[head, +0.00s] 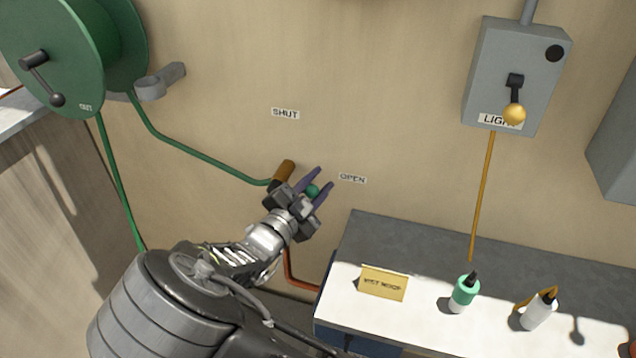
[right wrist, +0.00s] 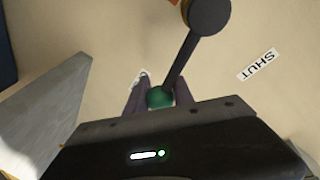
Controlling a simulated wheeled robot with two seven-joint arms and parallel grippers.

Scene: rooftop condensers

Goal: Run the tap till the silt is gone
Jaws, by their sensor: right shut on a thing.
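The tap (head: 284,172) is on the tan wall, with a brown body in the head view. Its lever ends in a green knob (head: 313,190), on the side of the OPEN label (head: 352,178). My right gripper (head: 318,184) is shut on the green knob. The right wrist view shows the knob (right wrist: 160,98) between the two fingers, with the dark lever (right wrist: 180,62) running up to the round tap body (right wrist: 207,14). The SHUT label (head: 285,113) is above the tap. No water or silt shows. My left gripper is not in view.
A green hose reel (head: 55,50) is at upper left, its hose (head: 190,150) running to the tap. A grey light box (head: 515,75) with a lever is at upper right. A bench (head: 430,325) at lower right holds a small yellow sign (head: 384,284) and two bottles.

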